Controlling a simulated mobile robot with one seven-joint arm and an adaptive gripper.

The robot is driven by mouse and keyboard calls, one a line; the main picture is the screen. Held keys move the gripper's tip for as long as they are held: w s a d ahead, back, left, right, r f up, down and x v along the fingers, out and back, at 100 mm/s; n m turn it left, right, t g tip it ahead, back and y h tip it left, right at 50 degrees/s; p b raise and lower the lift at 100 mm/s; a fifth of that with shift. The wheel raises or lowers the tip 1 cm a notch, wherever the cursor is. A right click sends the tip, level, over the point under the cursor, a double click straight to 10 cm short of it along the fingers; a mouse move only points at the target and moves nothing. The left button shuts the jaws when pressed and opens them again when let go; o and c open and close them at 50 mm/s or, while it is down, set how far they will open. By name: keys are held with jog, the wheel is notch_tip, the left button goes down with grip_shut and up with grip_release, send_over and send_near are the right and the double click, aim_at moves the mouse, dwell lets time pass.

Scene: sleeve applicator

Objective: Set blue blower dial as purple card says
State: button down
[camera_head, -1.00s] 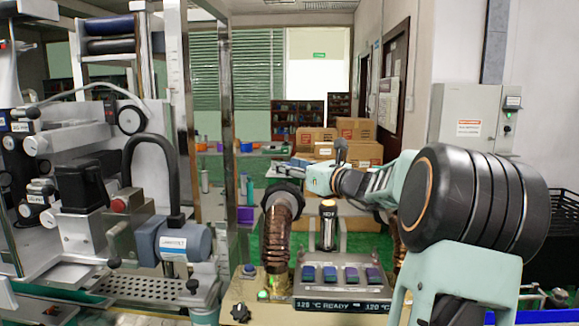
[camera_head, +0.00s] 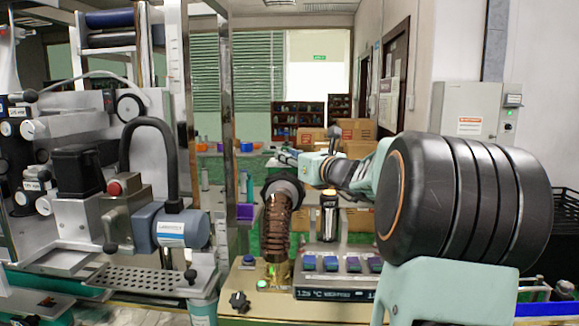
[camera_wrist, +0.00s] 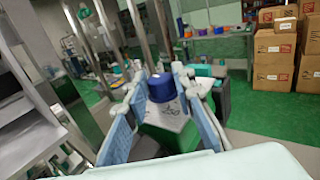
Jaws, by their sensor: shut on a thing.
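My gripper (camera_head: 285,157) is raised behind and above the panel in the head view. A separate blue knob (camera_head: 249,260) is at the panel's left. The display reads about 125 °C; its right part is hidden by my arm. I cannot make out a purple card or which knob is the blower dial.
A brown ribbed hose with a black ring (camera_head: 277,225) stands left of a dark canister (camera_head: 328,215). The labelling machine (camera_head: 110,190) fills the left. Cardboard boxes (camera_wrist: 275,50) stand at the back. Green floor is open beyond.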

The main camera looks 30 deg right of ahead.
jog(key=shift+w+a+f+m+g+h+b, duration=0.15)
jog(key=shift+m+h+b, duration=0.65)
jog(key=shift+b, duration=0.85)
jog(key=shift+s+a+f+m+g+h+b, duration=0.15)
jog(key=shift+m+h+b, duration=0.3)
jog(key=shift+h+b, duration=0.95)
jog(key=shift+w+a+m+g+h+b, duration=0.15)
jog(key=shift+m+h+b, duration=0.55)
jog(key=shift+b, duration=1.15)
jog(key=shift+m+g+h+b, duration=0.25)
jog(key=shift+h+b, duration=0.15)
jog(key=shift+b, duration=0.6)
jog(key=shift+m+g+h+b, duration=0.35)
jog(key=shift+h+b, duration=0.25)
jog(key=shift+b, duration=0.5)
jog(key=shift+r+m+g+h+b, duration=0.3)
jog(key=shift+m+h+b, duration=0.2)
jog(key=shift+b, duration=0.25)
jog(key=c, duration=1.6)
grip_release()
jog(key=shift+r, duration=0.15)
